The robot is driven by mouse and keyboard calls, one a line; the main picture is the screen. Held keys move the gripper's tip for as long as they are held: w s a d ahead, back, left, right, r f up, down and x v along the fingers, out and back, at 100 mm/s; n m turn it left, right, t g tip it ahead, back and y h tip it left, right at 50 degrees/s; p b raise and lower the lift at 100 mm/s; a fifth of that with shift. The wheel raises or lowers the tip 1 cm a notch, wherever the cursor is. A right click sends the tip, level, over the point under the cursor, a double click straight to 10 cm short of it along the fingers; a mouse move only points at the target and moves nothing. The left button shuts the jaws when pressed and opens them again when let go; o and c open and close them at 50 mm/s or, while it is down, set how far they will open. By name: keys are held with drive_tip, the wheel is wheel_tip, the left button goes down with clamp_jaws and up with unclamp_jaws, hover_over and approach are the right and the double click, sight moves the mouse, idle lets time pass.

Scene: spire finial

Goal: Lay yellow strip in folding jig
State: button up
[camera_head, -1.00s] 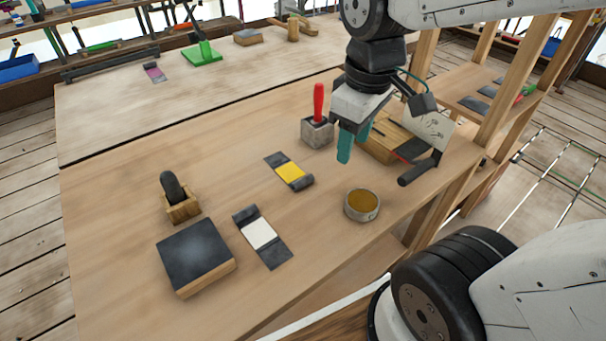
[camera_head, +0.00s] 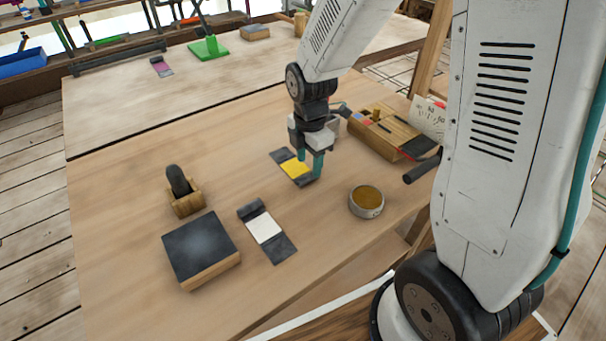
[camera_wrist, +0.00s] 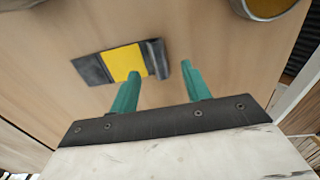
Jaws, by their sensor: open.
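The yellow strip (camera_head: 292,166) lies on the workbench, dark grey at both ends with a yellow band in the middle. In the wrist view the yellow strip (camera_wrist: 124,62) has a raised, rolled right end. My gripper (camera_head: 313,168) is open and empty over that end; in the wrist view the teal fingertips of my gripper (camera_wrist: 160,70) are apart, either side of the rolled end. I cannot tell their height above the bench. A wooden fixture (camera_head: 402,146) with a dark plate and black handle stands at the right, likely the folding jig; my arm partly hides that area.
A similar strip with a white band (camera_head: 265,228) lies nearer the front. A round tin (camera_head: 366,201) stands right of it. A dark-topped block (camera_head: 201,248) and a wooden holder with a dark knob (camera_head: 182,194) are at left.

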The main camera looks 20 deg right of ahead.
sight(307, 174)
wheel_tip(307, 174, down, 4)
drive_tip(key=shift+w+a+f, duration=0.1)
drive_tip(key=shift+a+f, duration=0.05)
drive_tip(key=shift+f, duration=0.1)
clamp_jaws()
drive_tip(key=shift+r, duration=0.15)
